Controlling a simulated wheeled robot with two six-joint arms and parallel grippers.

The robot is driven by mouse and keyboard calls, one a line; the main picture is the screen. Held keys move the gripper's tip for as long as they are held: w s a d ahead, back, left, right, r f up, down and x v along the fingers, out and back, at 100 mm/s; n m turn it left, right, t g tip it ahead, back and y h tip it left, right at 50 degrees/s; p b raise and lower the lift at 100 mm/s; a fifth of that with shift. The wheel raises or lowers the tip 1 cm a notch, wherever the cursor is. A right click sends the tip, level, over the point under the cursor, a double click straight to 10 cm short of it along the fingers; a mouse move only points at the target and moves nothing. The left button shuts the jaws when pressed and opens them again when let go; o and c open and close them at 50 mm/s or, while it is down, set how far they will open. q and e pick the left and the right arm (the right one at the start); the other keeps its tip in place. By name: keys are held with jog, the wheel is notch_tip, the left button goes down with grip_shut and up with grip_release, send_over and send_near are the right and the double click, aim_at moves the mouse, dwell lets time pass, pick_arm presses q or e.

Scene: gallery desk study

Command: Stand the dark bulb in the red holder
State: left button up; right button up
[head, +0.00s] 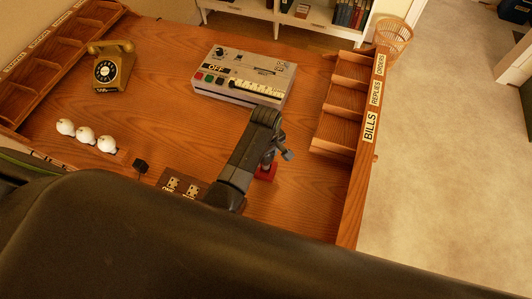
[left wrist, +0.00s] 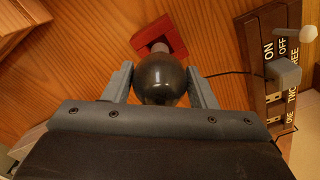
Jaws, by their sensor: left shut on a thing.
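The dark bulb (left wrist: 160,80) is a glossy black globe between the two fingers of my left gripper (left wrist: 160,86), which is shut on it. In the head view my left gripper (head: 272,157) is low over the right part of the desk, and the bulb is mostly hidden. The red holder (left wrist: 160,34) is just beyond the bulb in the left wrist view, with a pale bulb base in front of it. The holder (head: 267,173) also shows below the gripper in the head view. I cannot tell whether the base is inside the holder. My right gripper is not in view.
A grey tester (head: 240,76) with an OFF display stands behind the gripper. A labelled letter rack (head: 340,110) is close on the right. A switch panel (head: 181,186), several white bulbs (head: 86,134) and a telephone (head: 111,67) are to the left. The middle desk is clear.

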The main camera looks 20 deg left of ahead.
pick_arm(q)
jog(key=shift+f, duration=0.45)
jog(key=shift+f+b, duration=0.9)
jog(key=shift+f, duration=0.5)
jog(key=o, duration=0.8)
jog(key=shift+o, duration=0.2)
